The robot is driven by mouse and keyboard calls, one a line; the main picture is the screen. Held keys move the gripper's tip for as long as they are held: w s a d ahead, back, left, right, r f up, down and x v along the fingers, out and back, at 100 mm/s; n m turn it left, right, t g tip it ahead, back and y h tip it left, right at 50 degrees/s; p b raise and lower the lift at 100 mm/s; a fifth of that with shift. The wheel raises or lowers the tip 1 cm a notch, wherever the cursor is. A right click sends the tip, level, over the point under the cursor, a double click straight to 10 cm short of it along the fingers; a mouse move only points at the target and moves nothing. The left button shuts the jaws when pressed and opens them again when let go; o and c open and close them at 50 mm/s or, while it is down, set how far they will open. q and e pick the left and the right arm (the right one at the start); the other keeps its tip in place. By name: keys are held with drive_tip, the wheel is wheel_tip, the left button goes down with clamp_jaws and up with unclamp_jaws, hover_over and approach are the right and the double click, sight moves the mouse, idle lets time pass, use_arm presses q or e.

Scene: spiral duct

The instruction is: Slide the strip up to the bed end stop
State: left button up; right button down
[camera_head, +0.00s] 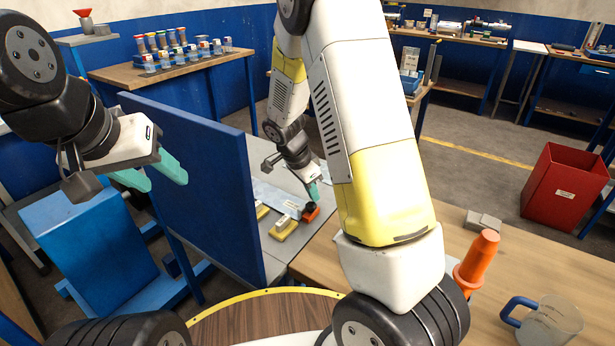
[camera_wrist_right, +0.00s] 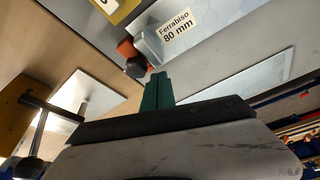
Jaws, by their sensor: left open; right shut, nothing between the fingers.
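A pale metal strip (camera_head: 270,195) lies on the grey bench bed beyond the blue panel. In the right wrist view, a metal piece labelled "Ferrabiso 80 mm" (camera_wrist_right: 185,22) has its end close to an orange block with a black knob (camera_wrist_right: 126,50); I cannot tell if they touch. That orange block (camera_head: 309,212) also shows in the head view, at the bed's near right corner. My right gripper (camera_head: 314,191) is shut and empty, just above the block; its green fingertips (camera_wrist_right: 157,82) show in the wrist view. My left gripper (camera_head: 158,177) is open and empty, left of the blue panel.
A yellow labelled block (camera_head: 284,229) sits on the bed beside the strip. The tall blue panel (camera_head: 200,180) stands between my left gripper and the bed. An orange-handled object (camera_head: 478,258) and a clear jug (camera_head: 550,322) stand on the wooden table at right.

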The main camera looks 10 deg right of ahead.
drive_tip(key=shift+a, duration=0.1)
drive_tip(key=shift+s+a, duration=0.3)
drive_tip(key=shift+a, duration=0.3)
